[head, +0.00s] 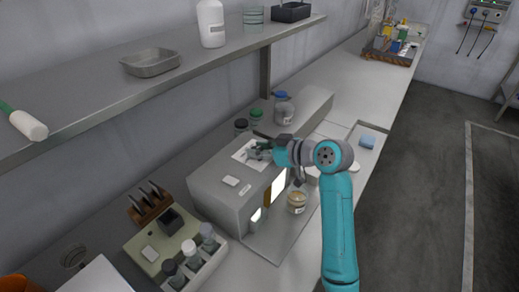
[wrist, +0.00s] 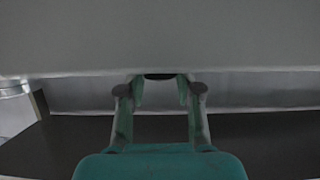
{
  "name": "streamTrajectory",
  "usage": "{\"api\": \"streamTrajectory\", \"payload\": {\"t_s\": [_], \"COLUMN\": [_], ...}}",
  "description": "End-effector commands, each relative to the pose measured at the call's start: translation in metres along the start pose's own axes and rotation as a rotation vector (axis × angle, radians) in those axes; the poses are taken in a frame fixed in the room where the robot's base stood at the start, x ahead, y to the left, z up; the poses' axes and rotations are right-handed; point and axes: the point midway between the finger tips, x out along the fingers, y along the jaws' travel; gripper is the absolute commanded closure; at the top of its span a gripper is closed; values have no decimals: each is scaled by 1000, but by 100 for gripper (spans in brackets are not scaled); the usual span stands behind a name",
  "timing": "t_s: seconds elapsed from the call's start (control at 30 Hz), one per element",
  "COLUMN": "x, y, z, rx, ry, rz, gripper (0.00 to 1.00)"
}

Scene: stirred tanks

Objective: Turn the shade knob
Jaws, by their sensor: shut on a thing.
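My gripper (head: 258,149) is at the top of a long grey box-shaped unit (head: 213,190) on the bench, over a white plate on its top. In the wrist view, my gripper (wrist: 161,86) has its two fingers around a small dark rounded part, the shade knob (wrist: 159,76), at the edge of a broad grey surface. Only a sliver of the knob shows between the fingertips, so its turn angle cannot be read. In the head view the fingers and wrist hide the knob.
Lidded jars (head: 284,108) stand behind the unit, close to my gripper. A shelf (head: 110,95) runs above at the left. A vial rack (head: 205,262) is at the near end.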

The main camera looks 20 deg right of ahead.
Motion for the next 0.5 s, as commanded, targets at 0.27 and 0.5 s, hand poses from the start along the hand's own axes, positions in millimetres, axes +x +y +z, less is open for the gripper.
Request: {"api": "streamTrajectory", "payload": {"t_s": [0.27,0.5], "x": [1,1], "y": [-4,-6], "z": [0,0], "rx": [50,116], "ry": [0,0], "rz": [124,283], "gripper": [100,100]}}
